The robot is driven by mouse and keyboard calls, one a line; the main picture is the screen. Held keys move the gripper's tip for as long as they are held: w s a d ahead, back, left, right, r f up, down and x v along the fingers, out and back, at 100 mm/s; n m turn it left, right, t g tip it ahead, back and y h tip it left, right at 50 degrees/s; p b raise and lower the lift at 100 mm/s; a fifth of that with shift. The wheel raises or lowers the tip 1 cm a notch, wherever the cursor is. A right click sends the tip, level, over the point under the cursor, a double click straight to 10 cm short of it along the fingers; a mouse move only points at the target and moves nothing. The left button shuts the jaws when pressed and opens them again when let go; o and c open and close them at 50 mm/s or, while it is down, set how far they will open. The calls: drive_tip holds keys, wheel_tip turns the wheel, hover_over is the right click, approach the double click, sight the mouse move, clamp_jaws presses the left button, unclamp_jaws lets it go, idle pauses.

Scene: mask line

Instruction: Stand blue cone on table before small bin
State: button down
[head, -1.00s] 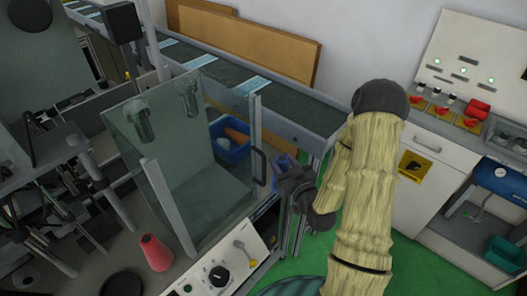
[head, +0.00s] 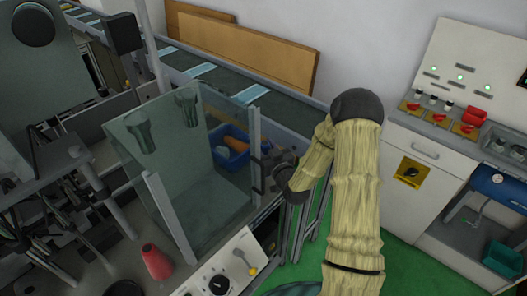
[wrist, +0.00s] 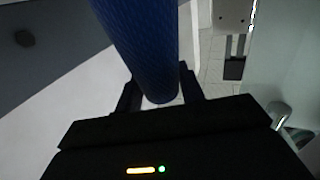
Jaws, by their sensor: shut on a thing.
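The blue cone (wrist: 140,45) is between the two fingers of my gripper (wrist: 160,90) in the wrist view, with its far part running out of the top of that frame. In the head view my gripper (head: 272,162) is beside the glass enclosure's right-hand post, and I cannot make out the cone there. The small blue bin (head: 222,156) shows through the glass, just left of my gripper. It holds an orange thing and a pale blue one.
A glass enclosure (head: 185,190) with metal posts stands left of my arm. A conveyor (head: 230,90) runs behind. Green floor is open at lower right.

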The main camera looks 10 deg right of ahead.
drive_tip(key=shift+w+r, duration=0.1)
drive_tip(key=shift+w, duration=0.05)
drive_tip(key=shift+w+a+f+p, duration=0.15)
drive_tip(key=shift+f+p, duration=0.25)
drive_tip(key=shift+f, duration=0.4)
drive_tip(key=shift+w+d+f+p, duration=0.1)
drive_tip(key=shift+w+f+p, duration=0.2)
drive_tip(key=shift+f, duration=0.45)
drive_tip(key=shift+s+a+f, duration=0.1)
drive_tip(key=shift+s+f, duration=0.05)
drive_tip(key=shift+f, duration=0.25)
drive_tip(key=c, duration=0.9)
unclamp_jaws()
